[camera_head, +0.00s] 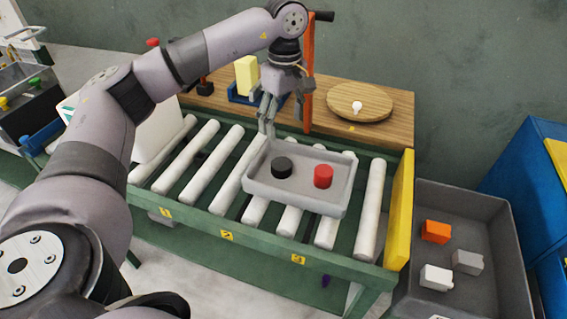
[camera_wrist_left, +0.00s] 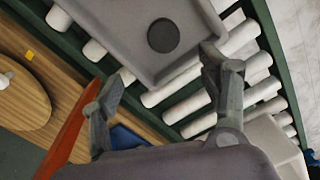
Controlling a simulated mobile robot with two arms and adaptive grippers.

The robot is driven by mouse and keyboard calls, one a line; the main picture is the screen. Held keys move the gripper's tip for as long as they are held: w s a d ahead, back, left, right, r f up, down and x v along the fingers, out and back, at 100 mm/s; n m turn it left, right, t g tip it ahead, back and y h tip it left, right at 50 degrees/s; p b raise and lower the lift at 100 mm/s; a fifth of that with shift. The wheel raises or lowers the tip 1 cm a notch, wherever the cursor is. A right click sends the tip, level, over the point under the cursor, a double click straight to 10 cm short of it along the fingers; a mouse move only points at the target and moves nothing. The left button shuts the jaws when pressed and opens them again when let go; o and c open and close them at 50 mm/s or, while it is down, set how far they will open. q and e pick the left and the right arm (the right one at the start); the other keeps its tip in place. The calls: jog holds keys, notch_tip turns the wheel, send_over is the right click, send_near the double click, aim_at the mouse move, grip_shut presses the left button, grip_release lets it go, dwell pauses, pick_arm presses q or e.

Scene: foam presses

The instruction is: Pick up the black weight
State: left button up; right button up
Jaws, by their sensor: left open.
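The black weight (camera_head: 282,167) is a short dark cylinder standing in a grey tray (camera_head: 300,203) on the roller conveyor. It also shows in the left wrist view (camera_wrist_left: 163,35), near the top, beyond my fingers. My left gripper (camera_head: 268,128) hangs above the tray's back left edge, up and to the left of the weight. In the left wrist view my left gripper (camera_wrist_left: 160,75) has its fingers wide apart with nothing between them. My right gripper shows in neither view.
A red weight (camera_head: 323,176) stands right of the black one in the tray. A wooden board with a round disc (camera_head: 360,103) and an orange post (camera_head: 308,85) lie behind. A yellow plate (camera_head: 399,210) closes the conveyor's right end. A grey bin (camera_head: 480,205) holds several blocks.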

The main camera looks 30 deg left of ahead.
pick_arm(q)
send_over(281, 163)
jog(key=f, duration=0.3)
jog(key=w+f+p, duration=0.1)
jog(key=f, duration=0.1)
jog(key=shift+f, duration=0.3)
notch_tip(281, 163, down, 2)
jog(key=shift+f, duration=0.1)
jog(key=shift+s+f+p, duration=0.15)
jog(key=shift+f+p, duration=0.15)
jog(key=f, duration=0.1)
jog(key=f+p, duration=0.1)
jog(key=f, duration=0.1)
jog(key=shift+s+f, duration=0.25)
jog(key=shift+s, duration=0.1)
jog(key=shift+f, duration=0.5)
jog(key=shift+w, duration=0.1)
grip_shut()
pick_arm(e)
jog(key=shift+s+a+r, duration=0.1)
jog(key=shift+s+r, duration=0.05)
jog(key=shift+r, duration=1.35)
